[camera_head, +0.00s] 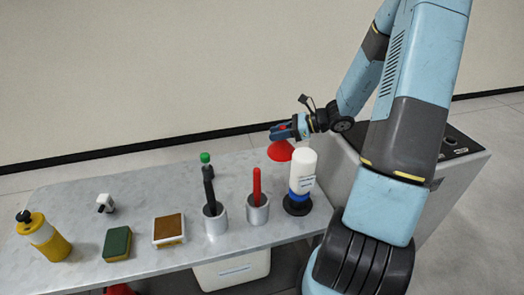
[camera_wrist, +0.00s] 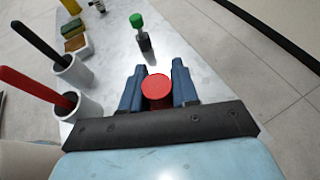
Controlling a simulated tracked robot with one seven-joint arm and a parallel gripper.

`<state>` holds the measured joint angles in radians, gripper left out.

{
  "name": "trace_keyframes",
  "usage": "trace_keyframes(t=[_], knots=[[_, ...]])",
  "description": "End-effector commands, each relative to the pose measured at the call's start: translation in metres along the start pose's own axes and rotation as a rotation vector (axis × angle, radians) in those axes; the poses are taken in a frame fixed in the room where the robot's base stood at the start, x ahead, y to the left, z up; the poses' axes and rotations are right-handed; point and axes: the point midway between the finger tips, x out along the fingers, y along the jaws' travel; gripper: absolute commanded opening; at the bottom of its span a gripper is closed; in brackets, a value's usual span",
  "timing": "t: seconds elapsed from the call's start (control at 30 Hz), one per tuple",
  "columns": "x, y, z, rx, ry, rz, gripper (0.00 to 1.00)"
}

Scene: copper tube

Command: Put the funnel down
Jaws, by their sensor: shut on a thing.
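The funnel (camera_head: 280,151) is red and cone-shaped, with its wide end down in the head view. My gripper (camera_head: 282,131) is shut on its upper part and holds it over the back right part of the grey table (camera_head: 150,195), behind the white bottle. In the wrist view my gripper (camera_wrist: 157,86) has its two blue fingers on either side of the funnel's round red top (camera_wrist: 157,86). The funnel's lower part is hidden there. The head view does not clearly show a gap between the funnel's rim and the table.
A white bottle (camera_head: 302,165) on a black base stands at the right. Two cups hold a red handle (camera_head: 257,183) and a black handle (camera_head: 209,187). A green-topped item (camera_wrist: 137,22) stands behind them. Sponge (camera_head: 117,242), brown-topped block (camera_head: 168,227) and yellow bottle (camera_head: 45,238) are left.

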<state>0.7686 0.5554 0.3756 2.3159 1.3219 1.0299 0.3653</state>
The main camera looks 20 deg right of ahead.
Motion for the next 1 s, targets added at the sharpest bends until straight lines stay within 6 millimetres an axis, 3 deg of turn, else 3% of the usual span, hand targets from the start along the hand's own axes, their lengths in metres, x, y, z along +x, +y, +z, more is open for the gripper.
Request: trace_keyframes(t=[0.2,0.4,0.73,1.0], knots=[[0.037,-0.009,-0.017,0.004,-0.002,0.003,0.0],[0.06,-0.015,-0.03,0.002,-0.001,0.002,0.0],[0.076,-0.018,-0.039,0.002,0.0,0.002,0.0],[0.085,-0.018,-0.064,0.002,-0.001,0.001,0.0]])
